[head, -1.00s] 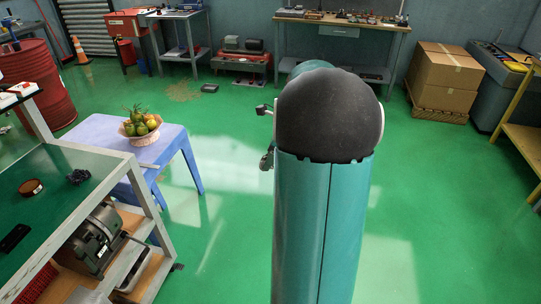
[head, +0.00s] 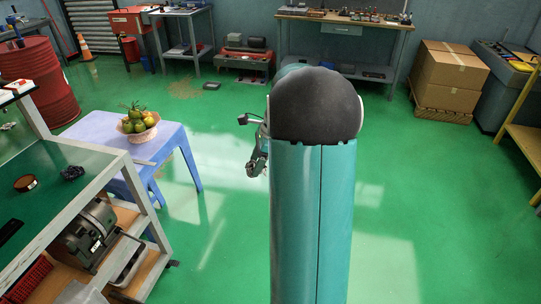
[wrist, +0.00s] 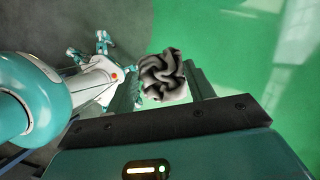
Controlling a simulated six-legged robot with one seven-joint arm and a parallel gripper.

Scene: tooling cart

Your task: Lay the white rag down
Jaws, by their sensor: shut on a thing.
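The white rag (wrist: 163,75) shows in the wrist view as a crumpled, greyish-white bundle with dark folds. My gripper (wrist: 168,88) is shut on it, with a finger on either side. In the head view my gripper (head: 257,163) shows small and dark, just left of my arm, held out over the green floor. Much of it is hidden behind the arm there, and I cannot make out the rag in that view.
A cart (head: 88,208) with a green top is at left, bearing a brown ring (head: 25,184) and a dark crumpled thing (head: 72,172). Behind it a blue table (head: 177,143) holds a fruit basket (head: 138,127). Boxes (head: 449,75) stand back right. The middle floor is clear.

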